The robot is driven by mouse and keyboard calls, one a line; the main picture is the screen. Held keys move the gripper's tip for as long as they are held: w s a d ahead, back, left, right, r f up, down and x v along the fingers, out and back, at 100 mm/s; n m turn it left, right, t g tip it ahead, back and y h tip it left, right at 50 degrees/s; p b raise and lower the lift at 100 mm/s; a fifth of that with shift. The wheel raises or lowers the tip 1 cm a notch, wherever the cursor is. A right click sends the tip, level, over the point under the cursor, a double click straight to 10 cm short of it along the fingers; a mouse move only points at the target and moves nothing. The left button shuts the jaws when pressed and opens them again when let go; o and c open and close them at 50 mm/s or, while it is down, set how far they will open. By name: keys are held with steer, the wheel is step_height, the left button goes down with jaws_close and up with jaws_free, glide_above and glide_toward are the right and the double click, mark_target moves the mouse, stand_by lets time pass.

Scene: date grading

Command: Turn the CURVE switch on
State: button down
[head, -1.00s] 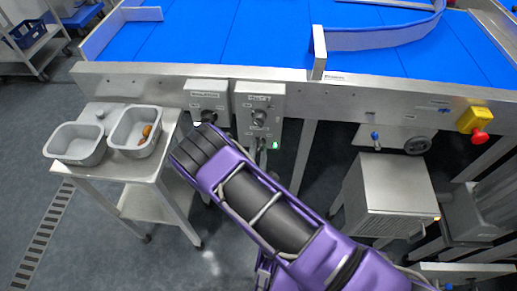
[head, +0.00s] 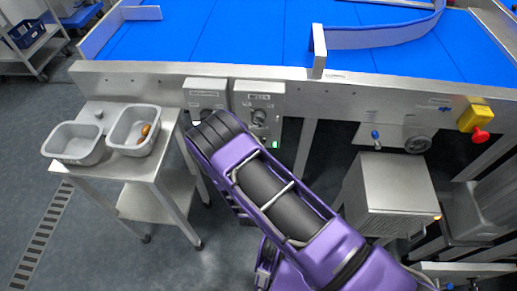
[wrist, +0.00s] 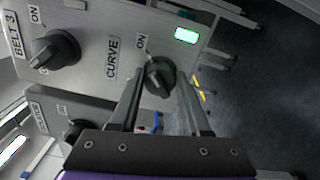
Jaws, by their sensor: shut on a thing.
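The CURVE switch (wrist: 160,76) is a dark rotary knob on a grey panel in the wrist view, with a CURVE label beside it and an ON mark at its upper left. My gripper (wrist: 160,84) has its two fingers closed on the knob's sides. The fingers hide part of the knob, so I cannot tell its exact angle.
The BELT 3 knob (wrist: 55,49) is on the same panel, beside a second box with another knob (wrist: 76,130). A green lamp (wrist: 187,35) is lit. Two grey trays (head: 76,143) (head: 139,130) stand on a side table left of my arm. A blue conveyor (head: 240,42) runs behind.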

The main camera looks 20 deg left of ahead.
stand_by(0.3)
steer(key=shift+c, duration=1.8)
jaws_free()
steer(key=p+v, duration=0.1)
steer(key=v, duration=1.6)
steer(key=shift+s, duration=0.25)
steer(key=shift+r, duration=0.1)
